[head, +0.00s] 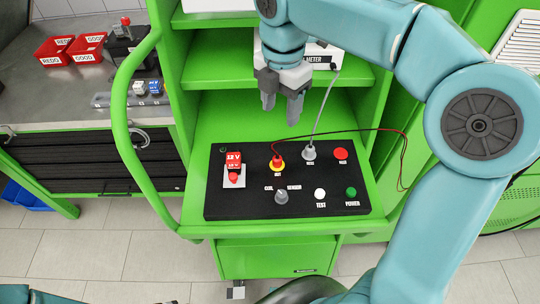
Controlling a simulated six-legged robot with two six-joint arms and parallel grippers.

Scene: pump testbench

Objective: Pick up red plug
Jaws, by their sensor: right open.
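My right gripper (281,108) hangs above and behind the plug, in front of the green cabinet's shelf. Its two grey fingers point down, apart and empty. It does not touch the plug. My left gripper is not in view.
A grey knob (281,197) is in front. A red button (340,153) and a green button (351,192) are further right. Red bins (54,50) stand on the left bench.

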